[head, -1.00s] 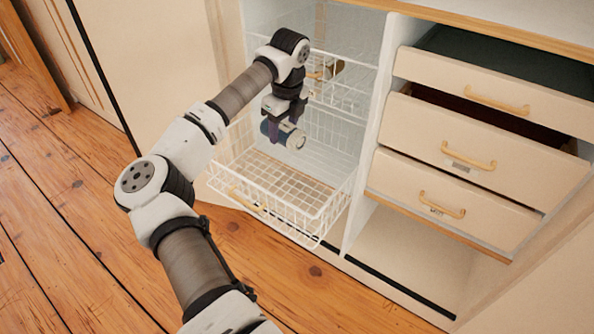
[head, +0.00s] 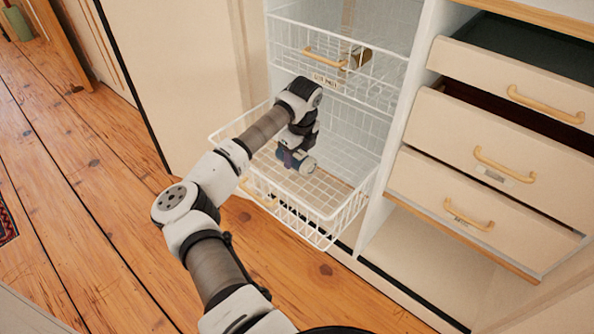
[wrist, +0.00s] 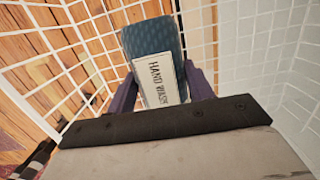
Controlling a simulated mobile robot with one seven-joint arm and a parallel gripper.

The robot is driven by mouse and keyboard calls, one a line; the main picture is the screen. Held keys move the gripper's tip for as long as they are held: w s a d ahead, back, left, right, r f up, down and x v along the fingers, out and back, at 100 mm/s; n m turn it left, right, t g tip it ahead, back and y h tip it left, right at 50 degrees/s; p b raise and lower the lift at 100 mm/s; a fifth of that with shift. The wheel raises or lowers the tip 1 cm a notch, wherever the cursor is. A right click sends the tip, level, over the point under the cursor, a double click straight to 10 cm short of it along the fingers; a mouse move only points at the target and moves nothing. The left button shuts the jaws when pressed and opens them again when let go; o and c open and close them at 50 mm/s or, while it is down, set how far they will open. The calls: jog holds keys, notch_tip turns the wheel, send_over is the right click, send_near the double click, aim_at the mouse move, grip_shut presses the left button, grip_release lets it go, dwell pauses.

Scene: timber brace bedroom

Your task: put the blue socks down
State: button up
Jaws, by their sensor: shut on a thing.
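The blue socks are a rolled bundle (head: 292,159) with a pale end in the head view. In the wrist view the blue bundle (wrist: 152,38) shows a white label reading "HAND WASH". My gripper (head: 293,153) is shut on it, with one purple finger on each side of it. My gripper and the bundle are inside the pulled-out lower white wire basket (head: 330,222), low over its mesh floor. I cannot tell whether the bundle touches the floor.
An upper wire basket (head: 285,32) with a wooden handle hangs above and holds a brownish item (head: 358,58). Partly open drawers (head: 480,165) stand to the right. A white upright panel (head: 385,180) separates them from the baskets. The visible basket floor around the bundle looks clear.

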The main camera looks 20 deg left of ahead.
aim_at(299, 154)
jog(key=shift+f+b, duration=0.35)
jog(key=shift+f, duration=2.7)
jog(key=shift+f, duration=0.2)
jog(key=o, duration=1)
jog(key=r, duration=0.4)
jog(key=d+r+p, duration=0.1)
jog(key=r, duration=0.7)
jog(key=shift+s+d+r+p, duration=0.2)
jog(key=shift+p, duration=0.1)
